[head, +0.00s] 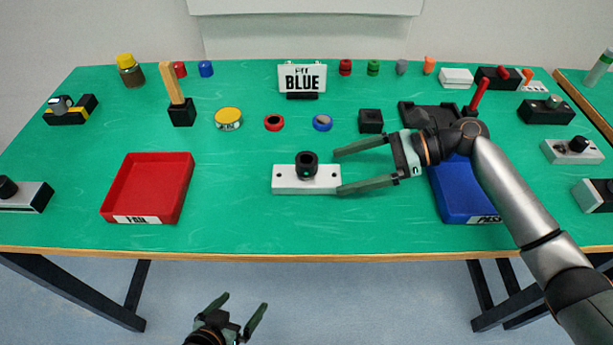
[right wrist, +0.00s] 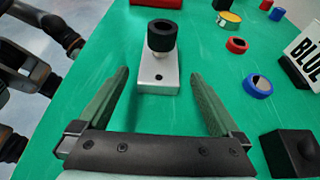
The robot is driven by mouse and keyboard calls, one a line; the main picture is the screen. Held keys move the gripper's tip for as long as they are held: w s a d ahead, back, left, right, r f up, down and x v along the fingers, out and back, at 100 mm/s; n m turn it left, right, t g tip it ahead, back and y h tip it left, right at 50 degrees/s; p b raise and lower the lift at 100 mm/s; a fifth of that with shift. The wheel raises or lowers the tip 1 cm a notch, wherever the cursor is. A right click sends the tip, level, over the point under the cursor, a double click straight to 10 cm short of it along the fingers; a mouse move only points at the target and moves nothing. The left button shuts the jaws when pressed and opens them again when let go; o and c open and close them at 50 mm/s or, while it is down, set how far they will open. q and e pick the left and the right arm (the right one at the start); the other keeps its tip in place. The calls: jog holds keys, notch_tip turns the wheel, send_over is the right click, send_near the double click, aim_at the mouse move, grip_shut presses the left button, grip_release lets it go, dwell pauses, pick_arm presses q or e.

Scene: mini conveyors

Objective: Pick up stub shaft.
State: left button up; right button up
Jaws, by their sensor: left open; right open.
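A pale grey block (head: 290,181) lies on the green table at the middle front. A short post with a black ring or cap (head: 306,164) stands upright on it; I take this to be the stub shaft. In the right wrist view the black cap (right wrist: 162,36) sits over a paler neck on the block (right wrist: 158,75). My right gripper (head: 338,171) is open and empty, its fingertips at the block's right end, one on each side. The post is further in, beyond the fingertips. My left gripper (head: 244,302) is open and empty below the table's front edge.
A red tray (head: 146,221) lies to the left and a blue tray (head: 447,200) to the right, partly under my right arm. Behind are a red ring (head: 273,122), a blue ring (head: 322,122), a black block (head: 371,121) and a sign reading BLUE (head: 302,77).

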aim_at(316, 175)
jog(key=shift+x, duration=3.15)
pick_arm(q)
jog(key=shift+w+f, duration=0.1)
jog(key=shift+w, duration=0.15)
pick_arm(e)
jog(key=shift+r, duration=0.2)
jog(key=shift+c, duration=0.2)
grip_shut()
jog(key=shift+r, duration=0.1)
jog(key=shift+r, duration=0.5)
notch_tip(316, 175, up, 3)
jog(key=shift+f+p, duration=0.2)
jog(key=shift+p, duration=0.1)
pick_arm(q)
jog(key=a+r+p, duration=0.1)
jog(key=s+a+r+p, duration=0.1)
jog(key=p, duration=0.1)
jog(key=shift+s+a+r+y, duration=0.1)
jog(key=shift+a+y, duration=0.15)
jog(key=shift+y, duration=0.15)
pick_arm(e)
jog(key=s+r, duration=0.9)
jog(key=s, duration=0.5)
jog(key=shift+a, duration=0.35)
